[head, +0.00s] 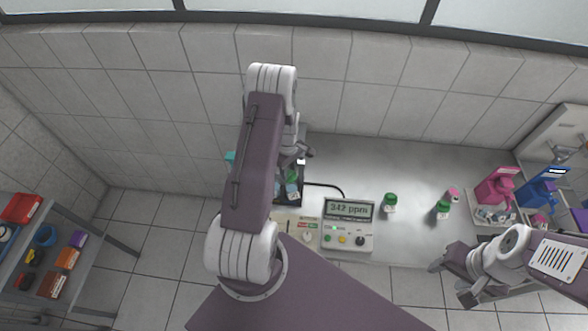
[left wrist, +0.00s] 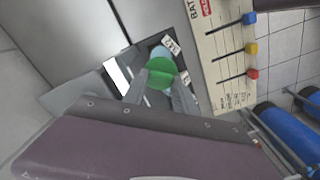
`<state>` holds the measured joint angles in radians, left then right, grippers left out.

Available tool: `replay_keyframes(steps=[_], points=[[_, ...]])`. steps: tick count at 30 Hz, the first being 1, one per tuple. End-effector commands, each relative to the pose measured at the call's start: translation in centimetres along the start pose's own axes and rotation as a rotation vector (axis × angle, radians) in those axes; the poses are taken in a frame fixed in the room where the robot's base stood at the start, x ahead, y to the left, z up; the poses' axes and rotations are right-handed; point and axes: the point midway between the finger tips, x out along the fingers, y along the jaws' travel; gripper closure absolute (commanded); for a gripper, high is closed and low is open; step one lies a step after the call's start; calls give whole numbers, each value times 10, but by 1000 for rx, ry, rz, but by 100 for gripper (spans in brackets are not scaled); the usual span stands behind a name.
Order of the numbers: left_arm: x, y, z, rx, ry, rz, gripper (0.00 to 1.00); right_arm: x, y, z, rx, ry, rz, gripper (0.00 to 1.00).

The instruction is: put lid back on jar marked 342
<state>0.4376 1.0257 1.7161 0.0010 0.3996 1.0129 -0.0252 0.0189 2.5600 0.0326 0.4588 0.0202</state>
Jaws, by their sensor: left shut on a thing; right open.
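My left gripper (left wrist: 162,84) is shut on a green lid (left wrist: 160,72) in the left wrist view. A jar with pale blue contents (left wrist: 159,52) shows just past the lid; I cannot tell whether lid and jar touch. Two white labels lie close by, too small to read surely. In the head view the lid (head: 292,175) shows beside my left arm, over a dark rack (head: 290,202), and the arm hides much of this spot. A meter (head: 348,226) reads 342 ppm. My right gripper (head: 450,282) is open and empty at the bench's front right.
Two green-lidded jars (head: 390,202) (head: 442,210) and a small pink-topped item (head: 452,194) stand on the bench (head: 410,168). Pink (head: 496,187) and blue (head: 538,190) devices stand at the right. A shelf with coloured boxes (head: 67,258) is at the far left.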

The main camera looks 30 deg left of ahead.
Motion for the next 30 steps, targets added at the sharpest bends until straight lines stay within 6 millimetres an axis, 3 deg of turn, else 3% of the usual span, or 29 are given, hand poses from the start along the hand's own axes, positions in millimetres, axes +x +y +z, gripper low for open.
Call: replay_keyframes(steps=[8,21,30], points=[[11,0,0,3,0,-1,100,9,0,1,0,0,0,50],[61,0,1,5,0,0,100,46,1,5,0,0,0,50],[65,0,0,5,0,0,100,49,1,5,0,0,0,50]])
